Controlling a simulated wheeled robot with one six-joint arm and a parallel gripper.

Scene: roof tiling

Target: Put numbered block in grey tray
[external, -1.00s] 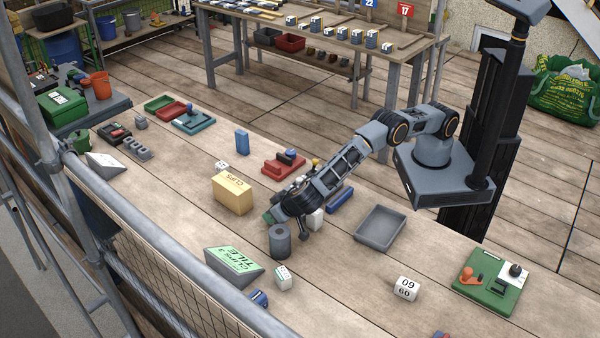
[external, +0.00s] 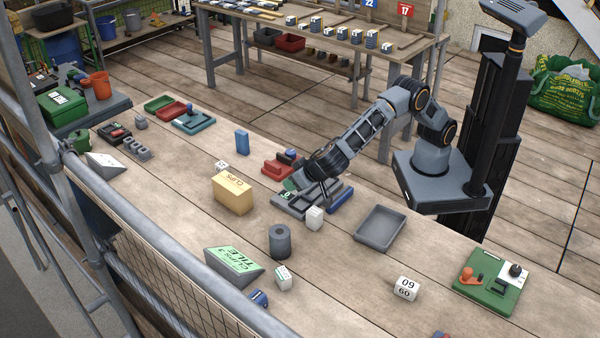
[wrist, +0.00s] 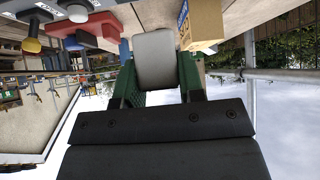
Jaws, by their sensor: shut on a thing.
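My gripper (external: 289,187) is over the grey compartment tray (external: 284,203) in the external view. In the wrist view its green fingers are shut on a plain pale grey block (wrist: 155,60); no number shows on the face I see. The arm mostly hides this block in the external view. An empty, open grey tray (external: 380,236) lies to the right of my gripper. A white numbered block (external: 406,288), with dark digits on two faces, sits on the bench at the front right. A white block (external: 314,218) stands just in front of the compartment tray.
A tan box (external: 233,195), a dark grey cylinder (external: 280,241) and a wedge-shaped sign (external: 235,266) stand to the left and front. A red holder (external: 277,167) and a blue bar (external: 341,201) are near the gripper. A green board (external: 487,283) lies far right.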

